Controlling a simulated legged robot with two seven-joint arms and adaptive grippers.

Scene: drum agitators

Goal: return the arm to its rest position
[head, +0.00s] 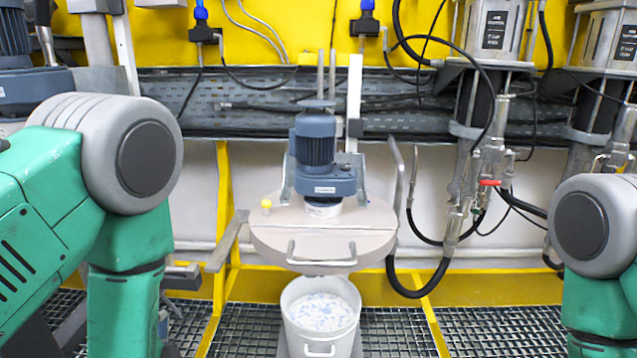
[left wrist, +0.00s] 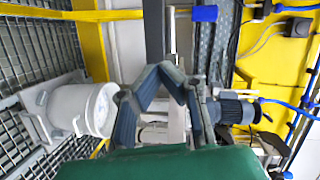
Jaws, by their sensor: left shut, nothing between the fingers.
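My left arm (head: 120,225), green with grey joint caps, is bent at the left of the head view. My left gripper (left wrist: 160,72) shows in the left wrist view, shut and empty, with its dark fingers meeting at the tips. In the head view it is mostly hidden, with only dark parts low beside the green forearm. It holds nothing and is apart from the drum and the agitator. My right arm (head: 598,250) is at the right edge of the head view; its gripper is out of view.
An open white drum (head: 288,300) with pale, blue-flecked contents stands on the grating, below a round lid (head: 285,238) carrying a blue-grey motor (head: 316,150). It also shows in the left wrist view (left wrist: 75,110). A yellow post (head: 223,200) stands left of the lid. Hoses hang at right.

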